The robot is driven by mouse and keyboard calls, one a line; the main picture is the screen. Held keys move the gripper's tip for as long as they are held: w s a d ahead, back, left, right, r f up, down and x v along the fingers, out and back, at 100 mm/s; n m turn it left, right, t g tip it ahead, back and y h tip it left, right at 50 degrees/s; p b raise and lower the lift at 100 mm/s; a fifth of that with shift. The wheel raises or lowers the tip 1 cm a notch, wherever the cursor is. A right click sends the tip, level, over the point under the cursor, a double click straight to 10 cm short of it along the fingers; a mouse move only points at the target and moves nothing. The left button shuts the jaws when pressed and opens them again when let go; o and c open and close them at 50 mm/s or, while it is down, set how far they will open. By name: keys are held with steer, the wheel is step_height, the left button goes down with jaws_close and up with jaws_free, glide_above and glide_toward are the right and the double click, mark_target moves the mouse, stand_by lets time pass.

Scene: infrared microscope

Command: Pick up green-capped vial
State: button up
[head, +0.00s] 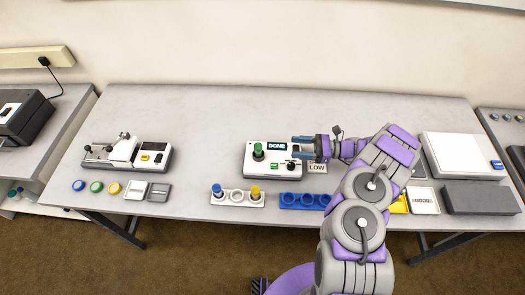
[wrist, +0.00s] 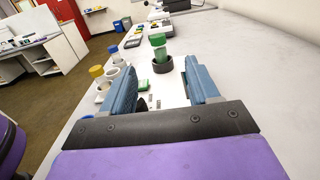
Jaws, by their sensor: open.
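The green-capped vial (head: 258,151) stands upright in a dark round socket on the left part of a white device (head: 273,173) whose display reads DONE. In the wrist view the vial (wrist: 159,46) is ahead, beyond and roughly between my two blue fingers, with the dark socket (wrist: 162,66) around its base. My gripper (head: 296,147) is open and empty, to the right of the vial and apart from it, with fingers pointing left toward it. It also shows in the wrist view (wrist: 158,78).
A white rack (head: 237,202) with a blue-capped and a yellow-capped vial stands in front of the device. A blue rack (head: 304,207) is to its right. A LOW label (head: 317,169) lies nearby. Another instrument (head: 128,153) is at left. The table behind the device is clear.

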mark_target(260, 145)
steer(key=a, duration=1)
steer(key=shift+w+f+b, duration=0.1)
steer(key=shift+b, duration=0.3)
steer(key=shift+d, duration=0.3)
steer(key=a, duration=0.6)
steer(key=shift+a+f+b, duration=0.1)
steer(key=shift+f+b, duration=0.1)
steer(key=shift+b, duration=0.2)
steer(key=shift+d+r, duration=0.1)
steer(key=shift+d, duration=0.85)
steer(key=c, duration=0.6)
steer(key=shift+c, duration=0.6)
steer(key=shift+a, duration=0.55)
steer(key=c, duration=0.3)
steer(key=shift+c, duration=0.2)
steer(key=shift+d, duration=0.1)
